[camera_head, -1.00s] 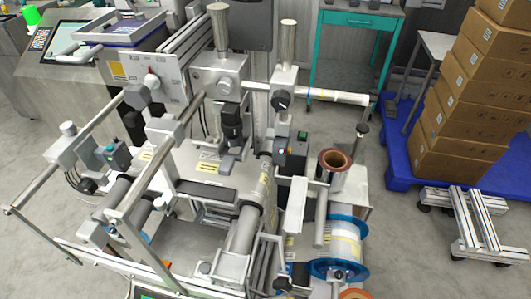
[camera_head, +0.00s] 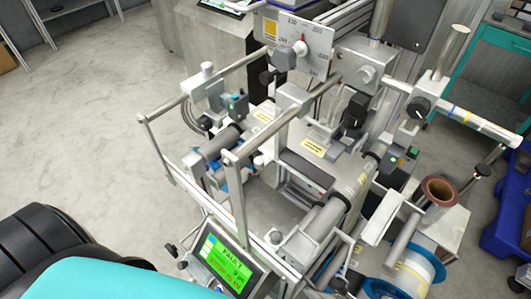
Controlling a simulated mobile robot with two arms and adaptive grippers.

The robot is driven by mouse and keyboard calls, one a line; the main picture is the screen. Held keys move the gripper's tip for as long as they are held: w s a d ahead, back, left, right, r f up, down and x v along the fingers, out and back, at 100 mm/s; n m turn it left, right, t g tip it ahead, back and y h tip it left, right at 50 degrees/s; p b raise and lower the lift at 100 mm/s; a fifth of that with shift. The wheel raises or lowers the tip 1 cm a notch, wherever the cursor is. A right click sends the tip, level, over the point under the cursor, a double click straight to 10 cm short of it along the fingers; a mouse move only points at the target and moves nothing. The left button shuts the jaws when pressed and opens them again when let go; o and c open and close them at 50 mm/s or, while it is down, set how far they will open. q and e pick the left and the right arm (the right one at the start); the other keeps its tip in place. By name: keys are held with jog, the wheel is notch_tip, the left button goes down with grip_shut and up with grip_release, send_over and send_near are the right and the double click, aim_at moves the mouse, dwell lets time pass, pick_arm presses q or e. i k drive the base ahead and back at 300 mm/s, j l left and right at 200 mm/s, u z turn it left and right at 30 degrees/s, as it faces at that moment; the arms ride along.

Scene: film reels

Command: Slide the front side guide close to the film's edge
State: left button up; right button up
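The labelling machine stands in the middle and right of the head view. Pale film with yellow marks (camera_head: 358,186) runs over a grey roller (camera_head: 327,217) in its centre. A film reel with blue flanges (camera_head: 412,268) sits at the lower right, partly cut off by the frame edge. Metal brackets and small plates surround the roller, but I cannot tell which is the front side guide or how far it is from the film's edge. Neither of my grippers shows in this view.
A scale plate with a red pointer (camera_head: 303,46) stands above. A brown core roll (camera_head: 440,190) is at the right. Grey floor (camera_head: 85,120) at the left is open.

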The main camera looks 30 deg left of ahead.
aim_at(260, 163)
jog(key=k+j, duration=0.1)
jog(key=j, duration=0.25)
jog(key=k+j, duration=0.15)
jog(key=j, duration=0.2)
jog(key=k+j, duration=0.1)
jog(key=j, duration=0.3)
jog(key=k+j, duration=0.1)
jog(key=j, duration=0.25)
jog(key=k+j, duration=0.1)
jog(key=j, duration=0.25)
jog(key=k+j, duration=0.15)
jog(key=j, duration=0.2)
jog(key=i+l, duration=0.35)
jog(key=i+u, duration=0.05)
jog(key=i, duration=0.05)
